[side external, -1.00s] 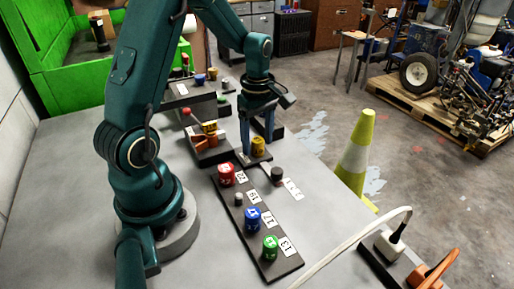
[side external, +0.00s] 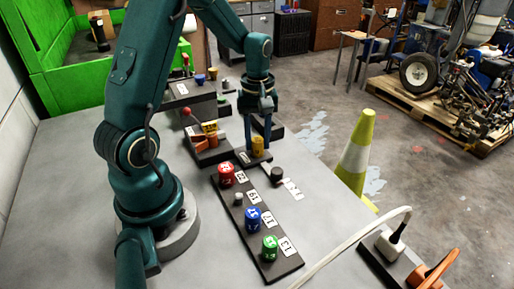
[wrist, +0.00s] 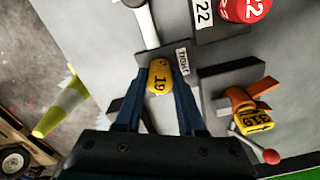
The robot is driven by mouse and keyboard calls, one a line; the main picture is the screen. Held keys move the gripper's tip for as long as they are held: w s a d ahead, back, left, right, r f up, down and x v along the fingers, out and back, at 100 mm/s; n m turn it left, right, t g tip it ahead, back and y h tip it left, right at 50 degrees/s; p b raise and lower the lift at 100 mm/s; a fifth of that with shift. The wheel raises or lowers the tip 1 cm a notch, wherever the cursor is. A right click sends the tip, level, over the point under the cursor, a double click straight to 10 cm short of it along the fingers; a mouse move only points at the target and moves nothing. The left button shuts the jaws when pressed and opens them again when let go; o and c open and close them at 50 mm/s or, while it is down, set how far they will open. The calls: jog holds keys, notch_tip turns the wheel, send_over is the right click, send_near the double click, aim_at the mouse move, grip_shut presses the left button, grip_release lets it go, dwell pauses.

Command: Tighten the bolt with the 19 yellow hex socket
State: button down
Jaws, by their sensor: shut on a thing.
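The yellow 19 socket (side external: 258,147) stands upright on a small dark plate (side external: 241,158) beyond the socket rack. In the wrist view the socket (wrist: 159,80) shows its "19" between my two blue fingers, beside a label that appears to read "TIGHT" (wrist: 182,61). My gripper (side external: 257,150) points down and is shut on the socket. The bolt is hidden, so I cannot tell how the socket sits on it.
The rack (side external: 262,238) holds red (side external: 226,174), blue (side external: 252,218) and green (side external: 270,247) sockets; its 19 post (side external: 238,199) is bare. A dark knob (side external: 277,174) is nearby. A stand with orange parts and a red-ball lever (side external: 187,112) is left of my gripper.

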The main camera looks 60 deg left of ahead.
jog(key=shift+m, duration=0.8)
jog(key=m, duration=0.2)
jog(key=shift+m, duration=0.3)
jog(key=m, duration=0.4)
jog(key=shift+m, duration=0.3)
jog(key=shift+c, duration=2.2)
grip_release()
jog(key=o, duration=0.3)
